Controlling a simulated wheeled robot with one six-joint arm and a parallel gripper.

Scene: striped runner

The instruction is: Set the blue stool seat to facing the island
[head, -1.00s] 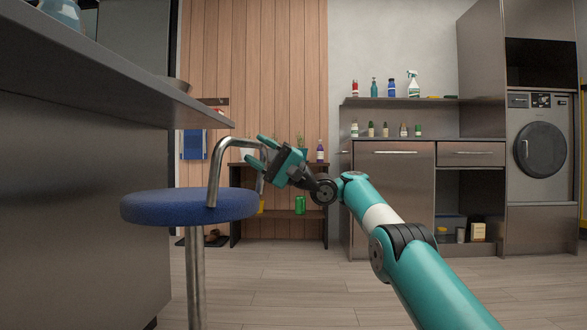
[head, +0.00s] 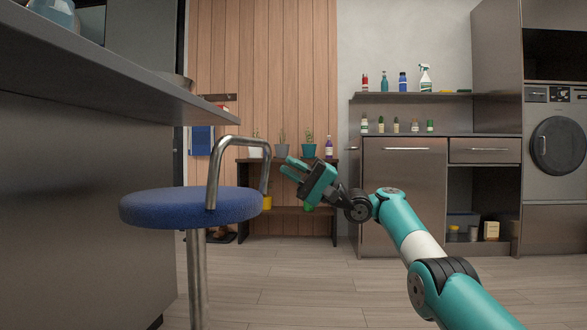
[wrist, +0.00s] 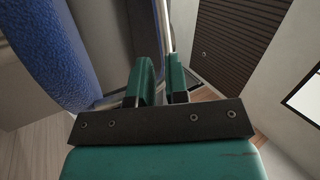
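The stool's round blue seat (head: 165,208) stands on a metal post beside the island (head: 70,190), partly under its overhanging top. The seat's bent metal back bar (head: 215,170) rises at its right side, away from the island. My gripper (head: 287,168) is just right of the bar's far leg, apart from it in the head view, fingers spread and empty. In the wrist view the two green fingers (wrist: 162,72) have a gap between them. The blue seat (wrist: 50,45) fills the left there, and the metal bar (wrist: 164,25) shows beyond the fingertips.
A low shelf (head: 290,161) with potted plants stands behind my gripper. Cabinets (head: 404,190) with bottles above and a washing machine (head: 558,145) are at the right. The floor (head: 290,285) between stool and cabinets is clear.

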